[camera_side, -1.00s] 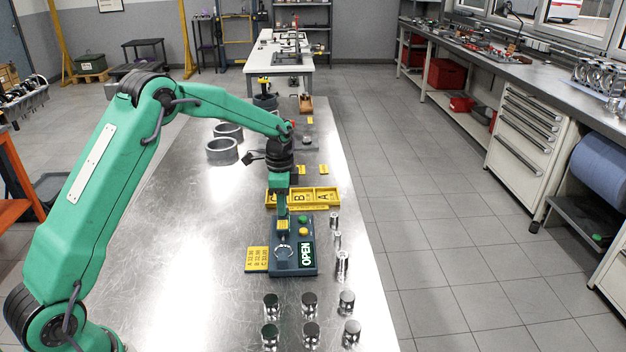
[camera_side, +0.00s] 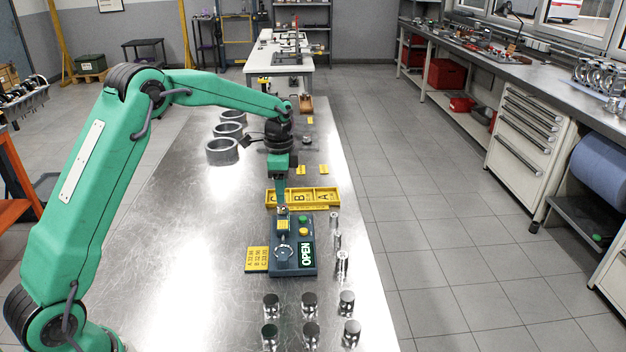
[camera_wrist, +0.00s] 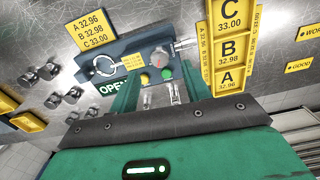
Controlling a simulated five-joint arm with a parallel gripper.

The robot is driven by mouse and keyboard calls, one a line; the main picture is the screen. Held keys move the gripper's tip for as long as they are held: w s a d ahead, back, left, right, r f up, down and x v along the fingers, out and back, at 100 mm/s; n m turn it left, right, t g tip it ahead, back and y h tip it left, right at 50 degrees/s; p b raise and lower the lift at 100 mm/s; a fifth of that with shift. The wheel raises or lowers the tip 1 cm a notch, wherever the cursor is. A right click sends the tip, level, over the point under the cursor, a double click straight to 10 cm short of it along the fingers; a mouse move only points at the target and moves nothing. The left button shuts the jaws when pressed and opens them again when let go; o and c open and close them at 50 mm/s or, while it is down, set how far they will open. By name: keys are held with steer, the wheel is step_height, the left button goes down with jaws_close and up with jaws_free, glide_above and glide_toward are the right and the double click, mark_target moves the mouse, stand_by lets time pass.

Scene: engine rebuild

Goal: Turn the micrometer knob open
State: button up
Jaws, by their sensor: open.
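The micrometer station (camera_side: 279,262) is a dark blue-grey block on the steel bench, and its screen (camera_side: 306,254) reads OPEN in green. In the wrist view its body (camera_wrist: 128,46) carries a ring clamp, a yellow label, and green and yellow buttons. The round grey knob (camera_wrist: 159,57) with a red mark sits at the end by the buttons. My gripper (camera_wrist: 157,78) is open, its two green fingers spread to either side of the knob's line. In the side view my gripper (camera_side: 282,206) is over the station's far end, and hides the knob. Contact cannot be told.
A yellow A/B/C tray (camera_side: 328,197) lies just behind the station, close to my gripper. A yellow size card (camera_side: 257,260) lies at its left. Pistons (camera_side: 311,304) stand in front, and metal pins (camera_side: 342,262) at the right. Grey rings (camera_side: 222,151) stand at the back left.

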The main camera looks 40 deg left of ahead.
mark_target(281, 207)
steer(key=shift+r, duration=1.55)
steer(key=shift+r, duration=0.1)
steer(key=s+d+r+n+t, duration=0.1)
steer(key=s+d+r+n, duration=0.15)
steer(key=s+r, duration=0.45)
steer(key=s+d+r+n+t, duration=0.2)
steer(key=s+d+r, duration=0.1)
steer(key=s+r, duration=0.4)
steer(key=s+d+f+n+t, duration=0.1)
steer(key=s+n, duration=0.1)
steer(key=s, duration=0.7)
steer(key=s+d+f+n+t, duration=0.1)
steer(key=s+d+f+n, duration=0.1)
steer(key=s, duration=0.6)
steer(key=shift+s+n+t, duration=0.3)
steer(key=shift+s+n, duration=0.1)
steer(key=shift+n, duration=0.25)
